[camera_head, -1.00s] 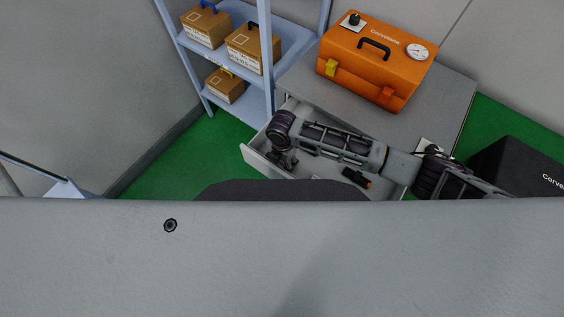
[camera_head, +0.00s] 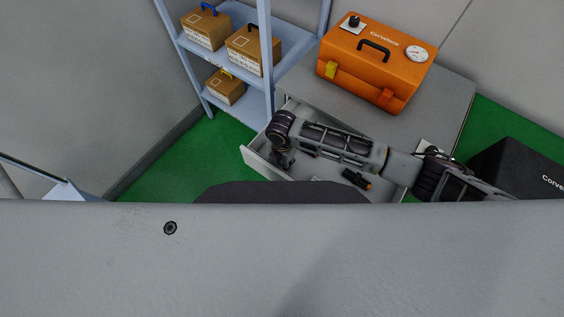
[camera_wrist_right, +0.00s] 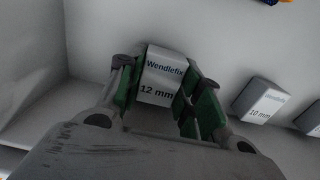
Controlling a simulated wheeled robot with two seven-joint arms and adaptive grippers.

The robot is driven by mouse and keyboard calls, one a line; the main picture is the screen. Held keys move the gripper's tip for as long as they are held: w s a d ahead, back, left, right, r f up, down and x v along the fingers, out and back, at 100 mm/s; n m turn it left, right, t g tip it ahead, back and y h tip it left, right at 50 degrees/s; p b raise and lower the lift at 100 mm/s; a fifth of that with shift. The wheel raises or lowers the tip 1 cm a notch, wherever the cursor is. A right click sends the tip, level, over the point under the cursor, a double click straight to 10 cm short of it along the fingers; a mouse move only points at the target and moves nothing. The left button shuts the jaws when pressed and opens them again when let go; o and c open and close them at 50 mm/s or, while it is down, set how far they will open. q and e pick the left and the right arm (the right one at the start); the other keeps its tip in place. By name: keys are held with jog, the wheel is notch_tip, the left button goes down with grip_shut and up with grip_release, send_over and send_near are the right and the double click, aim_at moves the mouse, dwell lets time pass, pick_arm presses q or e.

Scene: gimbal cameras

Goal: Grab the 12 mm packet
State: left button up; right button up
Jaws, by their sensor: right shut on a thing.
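The 12 mm packet (camera_wrist_right: 160,78) is a small grey box with a white label reading "Wendlefix 12 mm", seen in the right wrist view. My right gripper (camera_wrist_right: 162,88) is shut on it, with one green-padded finger on each side. In the head view my right gripper (camera_head: 283,160) reaches down into the open drawer (camera_head: 325,172); the packet is not visible there. In the wrist view the packet is near a drawer wall; whether it touches the drawer floor cannot be told. My left gripper is not in view.
A 10 mm packet (camera_wrist_right: 262,100) stands to the right in the drawer, with another packet (camera_wrist_right: 309,118) beyond it at the picture's edge. A dark tool with an orange end (camera_head: 356,179) lies in the drawer. An orange case (camera_head: 376,62) sits on the cabinet top, beside a shelf with boxes (camera_head: 252,46).

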notch_tip(320, 180, up, 17)
jog(key=shift+r+p, duration=0.2)
jog(key=shift+p, duration=0.1)
dwell(0.3)
